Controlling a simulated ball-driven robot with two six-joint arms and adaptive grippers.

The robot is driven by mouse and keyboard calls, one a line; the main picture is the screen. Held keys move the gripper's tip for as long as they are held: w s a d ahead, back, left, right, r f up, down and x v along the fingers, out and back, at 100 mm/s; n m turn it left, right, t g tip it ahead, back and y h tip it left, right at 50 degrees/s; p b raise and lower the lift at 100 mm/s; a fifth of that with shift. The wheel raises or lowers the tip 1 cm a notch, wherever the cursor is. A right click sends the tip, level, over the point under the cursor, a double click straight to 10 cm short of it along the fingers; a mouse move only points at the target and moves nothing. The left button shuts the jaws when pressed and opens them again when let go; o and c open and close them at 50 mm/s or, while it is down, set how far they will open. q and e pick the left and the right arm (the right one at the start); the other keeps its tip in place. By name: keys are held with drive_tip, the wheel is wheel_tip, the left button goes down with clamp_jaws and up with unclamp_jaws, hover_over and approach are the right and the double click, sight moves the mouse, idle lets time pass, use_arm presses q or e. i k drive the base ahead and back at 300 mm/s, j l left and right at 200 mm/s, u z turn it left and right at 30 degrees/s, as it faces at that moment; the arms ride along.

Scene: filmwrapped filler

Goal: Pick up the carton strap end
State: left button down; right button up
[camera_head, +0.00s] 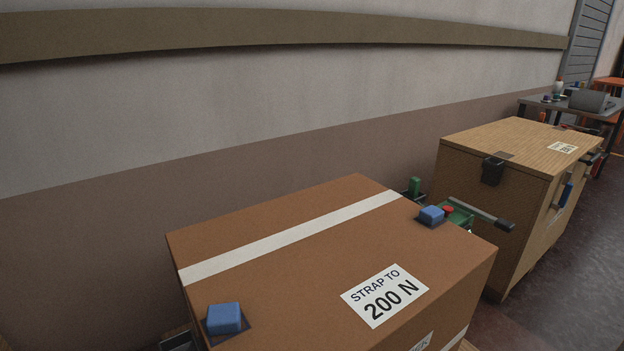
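A large brown carton (290,281) fills the lower middle of the head view. A flat white strap (290,236) runs across its top from the left edge to the back right corner. A label reading "STRAP TO 200 N" (385,295) is on the top. A loose strap end cannot be made out; the strap passes out of sight over the carton's edges. Neither of my grippers is in view.
Blue blocks sit on dark pads at the carton's front left (224,318) and right corner (432,215). A green device with a red button (448,210) and dark handle stands behind the carton. A wooden crate (509,158) stands beyond. A wall (250,120) runs along the left.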

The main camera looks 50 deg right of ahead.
sight(415, 182)
drive_tip(key=l+z, duration=0.15)
drive_tip(key=z, duration=0.35)
drive_tip(key=l+z, duration=0.15)
drive_tip(key=z, duration=0.35)
drive_tip(key=l+z, duration=0.15)
drive_tip(key=z, duration=0.35)
drive_tip(key=l+z, duration=0.2)
drive_tip(key=z, duration=0.3)
